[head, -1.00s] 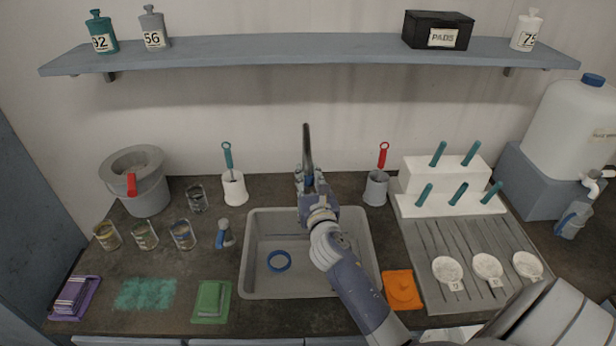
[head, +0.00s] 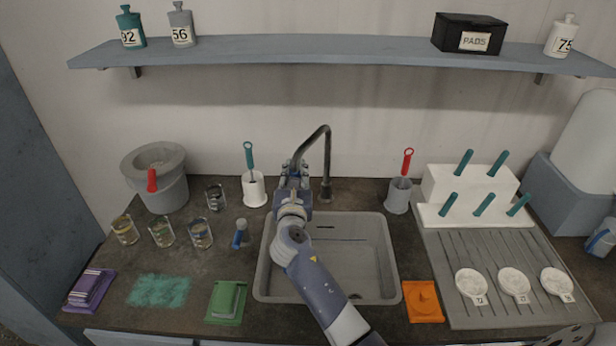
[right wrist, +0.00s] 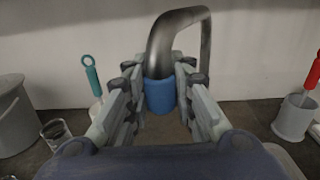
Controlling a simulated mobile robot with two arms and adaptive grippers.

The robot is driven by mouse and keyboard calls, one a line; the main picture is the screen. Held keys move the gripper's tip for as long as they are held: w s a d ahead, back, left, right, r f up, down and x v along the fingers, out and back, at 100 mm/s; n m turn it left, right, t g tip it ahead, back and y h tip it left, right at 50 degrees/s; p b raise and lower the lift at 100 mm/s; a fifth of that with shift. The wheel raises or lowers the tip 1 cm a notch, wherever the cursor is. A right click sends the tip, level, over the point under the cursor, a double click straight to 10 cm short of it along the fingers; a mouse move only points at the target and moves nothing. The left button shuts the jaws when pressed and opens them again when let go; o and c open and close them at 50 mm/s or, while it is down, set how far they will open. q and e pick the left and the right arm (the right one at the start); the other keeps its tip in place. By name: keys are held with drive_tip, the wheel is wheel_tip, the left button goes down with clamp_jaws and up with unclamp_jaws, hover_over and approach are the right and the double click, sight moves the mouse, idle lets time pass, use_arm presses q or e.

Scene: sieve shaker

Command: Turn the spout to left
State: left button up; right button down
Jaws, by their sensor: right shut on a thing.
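The grey curved spout (head: 326,150) rises behind the sink and arches over to the left in the head view. Its outlet end is down between the fingers of my right gripper (head: 294,172). In the right wrist view the spout (right wrist: 170,40) ends in a blue tip (right wrist: 160,97), and the right gripper (right wrist: 160,84) is shut around this end. My left gripper is not in view.
The grey sink (head: 372,258) lies under my arm. A white holder with a teal brush (head: 254,188) is left of the gripper; a grey holder with a red brush (head: 398,196) is to the right. Glass beakers (head: 200,234) and a blue-handled item (head: 240,232) stand left of the sink.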

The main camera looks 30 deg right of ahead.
drive_tip(key=shift+w+a+f, duration=0.15)
drive_tip(key=shift+w+a, duration=0.4)
drive_tip(key=shift+a, duration=0.05)
drive_tip(key=c, duration=1.4)
unclamp_jaws()
drive_tip(key=shift+a, duration=0.1)
drive_tip(key=shift+o, duration=0.2)
drive_tip(key=shift+a, duration=0.15)
drive_tip(key=v, duration=1.2)
